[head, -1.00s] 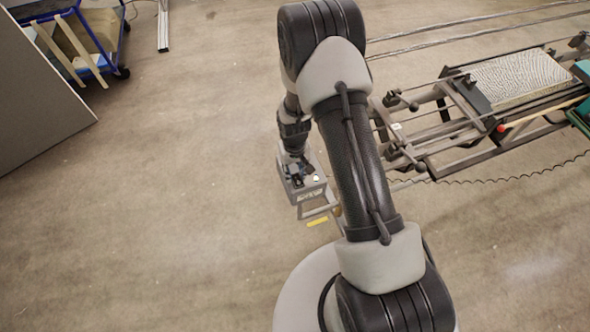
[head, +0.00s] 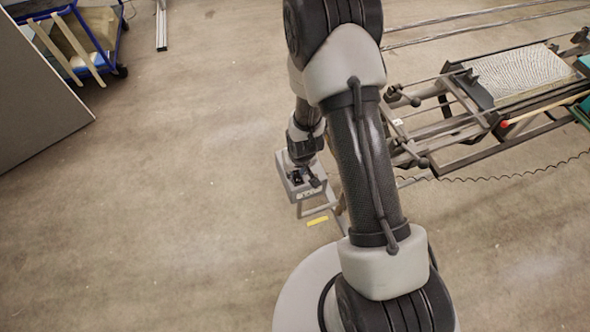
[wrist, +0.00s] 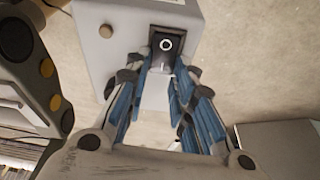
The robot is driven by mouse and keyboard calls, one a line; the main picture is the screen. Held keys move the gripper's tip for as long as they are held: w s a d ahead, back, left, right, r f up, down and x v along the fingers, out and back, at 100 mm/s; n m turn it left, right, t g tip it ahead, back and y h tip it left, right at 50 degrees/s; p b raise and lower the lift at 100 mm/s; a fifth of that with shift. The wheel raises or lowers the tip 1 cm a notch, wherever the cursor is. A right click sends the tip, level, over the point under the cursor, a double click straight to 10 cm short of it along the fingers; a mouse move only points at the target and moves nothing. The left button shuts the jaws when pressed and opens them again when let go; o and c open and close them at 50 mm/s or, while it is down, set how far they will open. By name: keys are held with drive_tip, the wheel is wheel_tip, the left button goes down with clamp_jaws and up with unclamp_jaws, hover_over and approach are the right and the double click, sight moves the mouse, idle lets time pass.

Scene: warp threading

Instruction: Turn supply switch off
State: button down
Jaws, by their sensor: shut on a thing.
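The supply switch (wrist: 166,44) is a black rocker with a white ring mark, set in the face of a grey box (wrist: 98,32) in the wrist view. In the head view the box (head: 307,193) sits on a slim grey stand, partly under my wrist. My gripper (wrist: 167,72) has blue-padded fingers, one on each side of the lower part of the switch, and is shut on it. In the head view my gripper (head: 304,168) is small and dark at the box, and the switch cannot be made out there.
A loom frame (head: 480,110) with a woven panel stands at the right, and a coiled cable (head: 510,176) hangs below it. A blue cart (head: 75,40) and a grey panel (head: 35,95) are at the left. A yellow strip (head: 317,221) lies by the stand. The floor left of the box is clear.

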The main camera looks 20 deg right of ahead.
sight(298, 179)
idle(0.3)
drive_tip(key=c, duration=1.4)
unclamp_jaws()
drive_tip(key=shift+o, duration=0.2)
drive_tip(key=shift+v, duration=3.8)
drive_tip(key=shift+s, duration=0.15)
